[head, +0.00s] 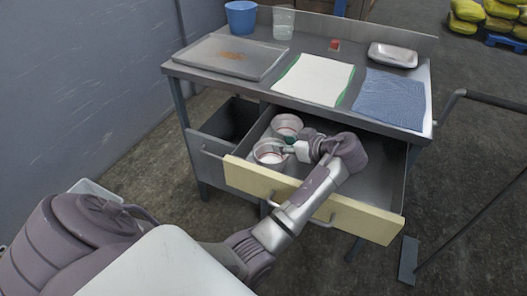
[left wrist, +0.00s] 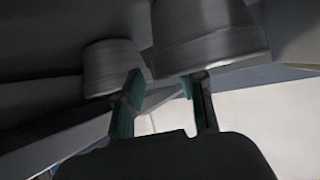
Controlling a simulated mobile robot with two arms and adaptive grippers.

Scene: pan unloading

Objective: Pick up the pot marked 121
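Two round metal pots stand in the open drawer (head: 375,222): a rear pot (head: 287,121) and a front pot (head: 268,158). No number is readable on either, so I cannot tell which is marked 121. My left gripper (head: 287,146) reaches over the drawer front, close beside the pots. In the left wrist view a larger, nearer pot (left wrist: 208,35) and a smaller-looking pot (left wrist: 112,62) show. The left gripper's fingers (left wrist: 166,82) are spread, with teal pads, close to the nearer pot. Contact is unclear. My right gripper is not in view.
The drawer belongs to a metal table (head: 352,45). On top are a grey tray (head: 215,62), a blue bucket (head: 241,18), a clear container (head: 283,22), a white-green cloth (head: 315,78), a blue cloth (head: 392,100) and a metal dish (head: 393,55). The drawer's right side is empty.

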